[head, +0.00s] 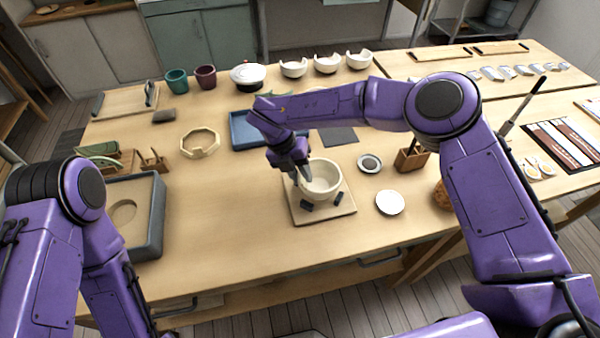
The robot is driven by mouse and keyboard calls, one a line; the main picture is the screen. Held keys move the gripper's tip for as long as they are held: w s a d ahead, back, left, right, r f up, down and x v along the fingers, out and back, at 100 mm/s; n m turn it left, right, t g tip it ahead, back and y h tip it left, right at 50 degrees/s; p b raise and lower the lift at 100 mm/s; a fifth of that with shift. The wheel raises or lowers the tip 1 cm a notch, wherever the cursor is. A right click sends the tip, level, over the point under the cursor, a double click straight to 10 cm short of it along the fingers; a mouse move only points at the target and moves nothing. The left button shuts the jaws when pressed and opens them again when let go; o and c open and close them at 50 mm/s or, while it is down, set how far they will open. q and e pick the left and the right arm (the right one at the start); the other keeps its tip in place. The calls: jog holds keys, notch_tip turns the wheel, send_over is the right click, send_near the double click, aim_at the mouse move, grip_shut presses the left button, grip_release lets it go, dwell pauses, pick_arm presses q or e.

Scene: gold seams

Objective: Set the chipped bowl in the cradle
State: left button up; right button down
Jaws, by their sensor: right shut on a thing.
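My right gripper (304,176) is shut on the left rim of a cream bowl (322,185). The bowl is upright over a square pale board (318,217) with small dark pads, which looks like the cradle. Two pads show in front of the bowl's base. I cannot tell whether the bowl rests on the board or hangs just above it. No chip shows clearly on the rim; the gripper hides part of it. My left arm is at the left edge, and its gripper is out of view.
An octagonal wooden ring (200,142) and a blue tray (240,131) lie behind to the left. A white dish (390,202) and a wooden holder (411,158) stand to the right. A grey tray (150,215) is at the left.

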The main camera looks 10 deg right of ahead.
jog(key=shift+f, duration=0.2)
dwell(0.4)
jog(key=c, duration=0.9)
grip_release()
jog(key=shift+o, duration=0.2)
jog(key=shift+s+d, duration=0.1)
jog(key=shift+s, duration=0.05)
jog(key=shift+f, duration=0.1)
jog(key=shift+c, duration=1.2)
jog(key=shift+o, duration=0.3)
jog(key=shift+a, duration=0.2)
